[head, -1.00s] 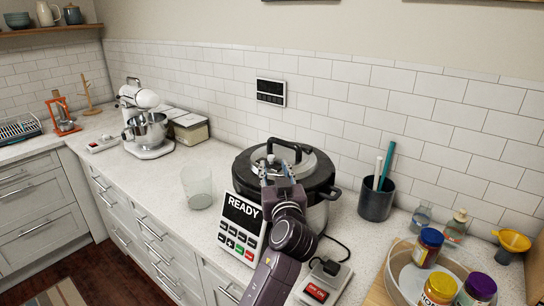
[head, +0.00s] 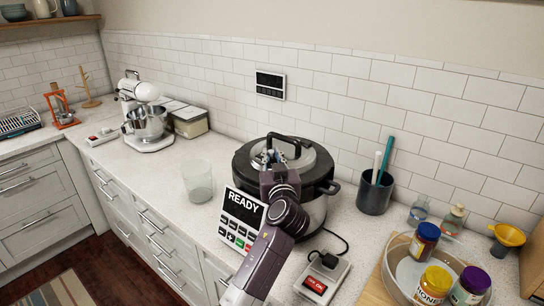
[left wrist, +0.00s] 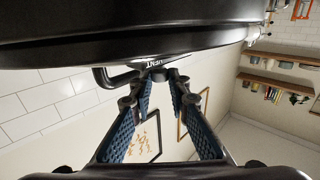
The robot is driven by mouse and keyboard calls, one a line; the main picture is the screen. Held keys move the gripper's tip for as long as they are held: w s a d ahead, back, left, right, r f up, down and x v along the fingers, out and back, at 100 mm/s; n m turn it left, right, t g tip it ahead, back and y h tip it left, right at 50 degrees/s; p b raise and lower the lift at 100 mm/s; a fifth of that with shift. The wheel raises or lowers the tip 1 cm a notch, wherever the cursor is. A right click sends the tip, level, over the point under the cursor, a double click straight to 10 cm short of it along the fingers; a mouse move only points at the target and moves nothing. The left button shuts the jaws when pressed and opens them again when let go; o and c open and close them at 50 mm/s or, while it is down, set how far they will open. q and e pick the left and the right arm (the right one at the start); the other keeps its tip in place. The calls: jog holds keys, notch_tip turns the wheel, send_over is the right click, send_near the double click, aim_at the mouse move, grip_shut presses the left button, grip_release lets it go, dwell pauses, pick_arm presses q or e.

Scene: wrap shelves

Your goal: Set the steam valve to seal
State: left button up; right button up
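The pressure cooker (head: 318,213) stands on the counter, with a black lid (head: 316,160) and a black lid handle (head: 284,139). Its front panel (head: 242,217) reads READY. My left gripper (head: 266,158) is over the front left of the lid and hides part of it in the head view. In the left wrist view the lid (left wrist: 130,30) fills the top. A label reading VENT (left wrist: 160,64) shows at its edge, with a small dark knob, apparently the steam valve (left wrist: 158,74), at the fingertips. The two blue-padded fingers (left wrist: 159,84) are apart; contact with the knob is unclear.
A clear cup (head: 198,182) stands left of the cooker. A dark utensil holder (head: 375,192) is to its right. A tray (head: 402,272) with jars stands at the right. The tiled wall is behind.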

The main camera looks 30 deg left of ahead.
pick_arm(q)
grip_shut()
jog(key=shift+a+b, duration=0.75)
jog(key=shift+a, duration=0.2)
jog(key=shift+r, duration=0.1)
pick_arm(e)
jog(key=shift+s+d+f, duration=0.3)
jog(key=shift+d+f, duration=0.2)
jog(key=shift+f, duration=0.15)
pick_arm(q)
jog(key=o, duration=0.9)
grip_release()
jog(key=shift+a, duration=0.2)
pick_arm(e)
jog(key=shift+a, duration=0.1)
jog(key=shift+a, duration=0.1)
pick_arm(q)
jog(key=shift+s+d, duration=0.25)
jog(key=shift+d, duration=0.15)
jog(key=v, duration=1.1)
jog(key=shift+s, duration=0.15)
pick_arm(e)
jog(key=shift+w, duration=0.1)
